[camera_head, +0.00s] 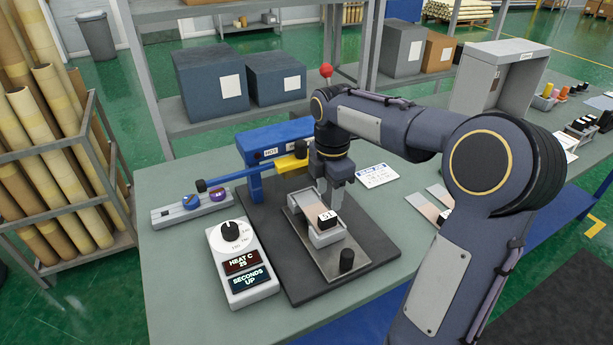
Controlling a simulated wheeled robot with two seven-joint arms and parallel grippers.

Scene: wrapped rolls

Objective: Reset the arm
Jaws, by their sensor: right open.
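My right arm (455,180) comes in from the right and bends down over the bench. My right gripper (330,192) points down and is open, its fingers just above and behind a small black block with a white label reading 51 (327,218). The block sits at the front of a light grey holder (328,237) on a metal plate. I cannot tell whether the fingertips touch anything. My left gripper is not in view.
A heat controller (240,265) and a button box (190,208) are at left. A white card (377,175) and grey strips (430,208) lie right. The bench's front left (180,290) is clear.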

